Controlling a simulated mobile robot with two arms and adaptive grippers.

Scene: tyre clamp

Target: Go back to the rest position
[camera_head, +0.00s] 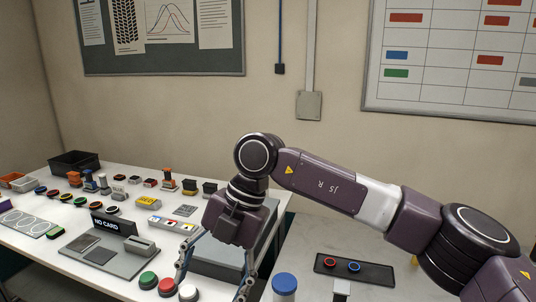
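My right arm comes in from the right, and its gripper (211,288) points down over the front edge of the white table (30,243). Its two fingers are spread wide apart, with nothing seen between them. The left finger hangs beside the red button (167,286) and the white button (188,293); I cannot tell whether it touches them. A green button (148,281) stands just left of these. The fingertips are near the bottom edge of the picture. My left gripper is not in view.
A grey device with a "NO CARD" display (114,224) stands left of the gripper. A grey box (225,268) is partly hidden behind the gripper. A blue-topped cylinder (285,284) and a black panel with red and blue rings (355,268) are to the right. Several small items crowd the table's back.

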